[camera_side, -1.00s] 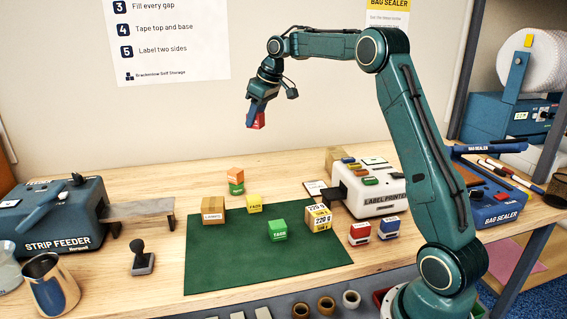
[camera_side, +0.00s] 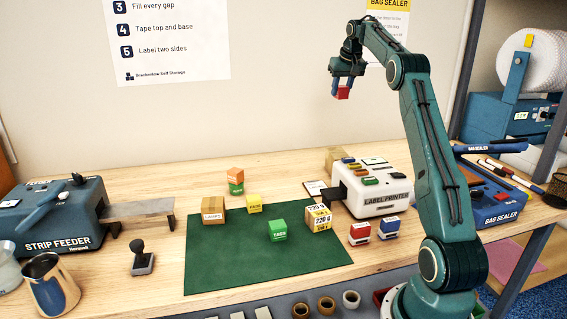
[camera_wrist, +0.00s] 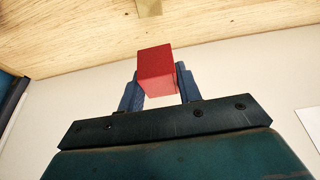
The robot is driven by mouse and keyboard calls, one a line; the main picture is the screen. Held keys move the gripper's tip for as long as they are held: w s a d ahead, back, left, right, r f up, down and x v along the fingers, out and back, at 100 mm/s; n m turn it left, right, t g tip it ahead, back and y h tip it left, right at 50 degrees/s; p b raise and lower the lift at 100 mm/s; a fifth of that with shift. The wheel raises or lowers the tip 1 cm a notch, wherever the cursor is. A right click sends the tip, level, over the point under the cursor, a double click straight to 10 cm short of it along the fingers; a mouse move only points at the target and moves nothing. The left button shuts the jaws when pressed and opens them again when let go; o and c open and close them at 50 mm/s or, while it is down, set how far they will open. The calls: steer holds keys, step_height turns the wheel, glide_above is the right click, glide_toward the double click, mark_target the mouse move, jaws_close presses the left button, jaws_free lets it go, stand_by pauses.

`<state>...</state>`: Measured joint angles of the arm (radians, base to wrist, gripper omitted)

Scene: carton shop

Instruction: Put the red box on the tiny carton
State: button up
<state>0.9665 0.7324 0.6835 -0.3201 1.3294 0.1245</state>
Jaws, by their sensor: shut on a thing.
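My gripper (camera_side: 347,82) is shut on the red box (camera_side: 342,93) and holds it high above the table, in front of the wall. In the wrist view the red box (camera_wrist: 156,72) sits between the two blue fingers of my gripper (camera_wrist: 158,85). A small plain carton (camera_side: 335,155) stands behind the label printer, partly hidden by it, well below the box. I cannot tell for certain from labels which is the tiny carton.
The label printer (camera_side: 378,190) stands right of the green mat (camera_side: 235,265). The mat also holds a yellow box (camera_side: 253,204) and green box (camera_side: 277,231). An orange box (camera_side: 235,174) rests on a green one behind.

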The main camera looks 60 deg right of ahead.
steer(key=shift+s+d+r, duration=0.1)
steer(key=shift+s+d, duration=0.2)
steer(key=shift+d, duration=0.05)
steer(key=shift+f, duration=0.8)
glide_above(336, 151)
steer(key=s, duration=0.1)
steer(key=f, duration=0.9)
steer(key=a+f, duration=0.1)
steer(key=f, duration=0.4)
steer(key=shift+s+f, duration=0.1)
steer(key=shift+f, duration=0.1)
steer(key=shift+f, duration=2.05)
